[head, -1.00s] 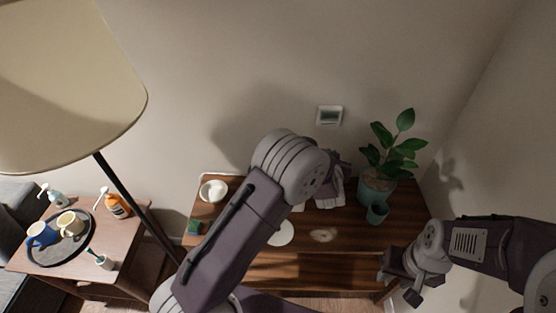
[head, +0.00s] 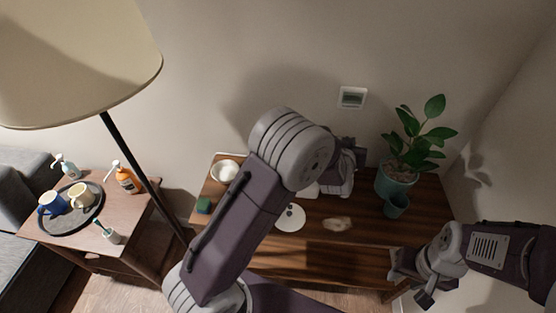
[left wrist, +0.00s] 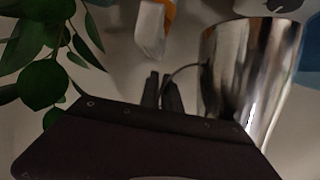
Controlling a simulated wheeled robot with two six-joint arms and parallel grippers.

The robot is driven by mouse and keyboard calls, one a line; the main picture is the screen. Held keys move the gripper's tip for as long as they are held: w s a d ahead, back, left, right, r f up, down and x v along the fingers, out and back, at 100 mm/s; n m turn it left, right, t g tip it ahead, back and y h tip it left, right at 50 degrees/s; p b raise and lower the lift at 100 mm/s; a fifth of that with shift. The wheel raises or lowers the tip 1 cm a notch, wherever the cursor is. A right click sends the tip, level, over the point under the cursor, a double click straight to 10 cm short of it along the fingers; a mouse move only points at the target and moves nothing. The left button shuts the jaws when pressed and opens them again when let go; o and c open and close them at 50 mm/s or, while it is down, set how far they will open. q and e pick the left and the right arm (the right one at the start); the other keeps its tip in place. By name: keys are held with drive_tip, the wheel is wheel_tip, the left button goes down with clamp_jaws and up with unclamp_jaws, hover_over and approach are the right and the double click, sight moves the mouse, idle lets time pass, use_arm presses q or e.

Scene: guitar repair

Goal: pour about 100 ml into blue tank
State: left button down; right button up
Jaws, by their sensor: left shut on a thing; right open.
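A shiny metal vessel (left wrist: 250,70) fills the right of the left wrist view. My left gripper (left wrist: 163,88) is shut beside it, apparently on its thin curved handle; in the head view this gripper (head: 343,172) is partly hidden behind my own arm. In the head view a small teal-blue vessel (head: 396,206) stands against the front of a teal plant pot (head: 390,187); I cannot tell for sure that it is the blue tank. A blue shape (left wrist: 308,68) shows at the right edge of the left wrist view. My right gripper (head: 425,280) is open and empty at the cabinet's right front.
A leafy plant (head: 418,140) rises from the pot. The wooden cabinet top (head: 370,240) also carries a white bowl (head: 224,171), a green block (head: 204,205) and a white disc (head: 290,218). A lamp pole (head: 140,170) and a side table (head: 130,215) stand left.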

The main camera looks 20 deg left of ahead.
use_arm(q)
drive_tip(key=a+n+b, duration=0.1)
drive_tip(key=b, duration=0.2)
drive_tip(key=a+n+h+b, duration=0.1)
drive_tip(key=a+b, duration=0.1)
drive_tip(key=b, duration=0.2)
drive_tip(key=a+r+n+h+b, duration=0.1)
drive_tip(key=b, duration=0.2)
drive_tip(key=shift+s+a+n+t, duration=0.25)
drive_tip(key=shift+a+n+t, duration=0.05)
drive_tip(key=shift+a+t, duration=0.1)
drive_tip(key=shift+s+a+r+n+b, duration=0.1)
drive_tip(key=shift+r+n+b, duration=0.2)
drive_tip(key=shift+b, duration=0.1)
drive_tip(key=shift+a+r+h, duration=0.15)
drive_tip(key=shift+r+h, duration=0.15)
drive_tip(key=shift+s+a+r+n+t+h+p, duration=0.1)
drive_tip(key=shift+a+r+n+t+h+p, duration=0.2)
drive_tip(key=shift+a+n+p, duration=0.45)
drive_tip(key=shift+d+n, duration=0.1)
drive_tip(key=shift+n, duration=0.15)
drive_tip(key=shift+r, duration=0.25)
drive_tip(key=shift+a+r+n+p, duration=0.45)
drive_tip(key=shift+a+n+p, duration=0.05)
drive_tip(key=shift+p, duration=0.05)
drive_tip(key=shift+s+a+r+n+t+h+p, duration=0.1)
drive_tip(key=shift+a+r+n+t+h+p, duration=0.5)
drive_tip(key=shift+a+r+n, duration=0.25)
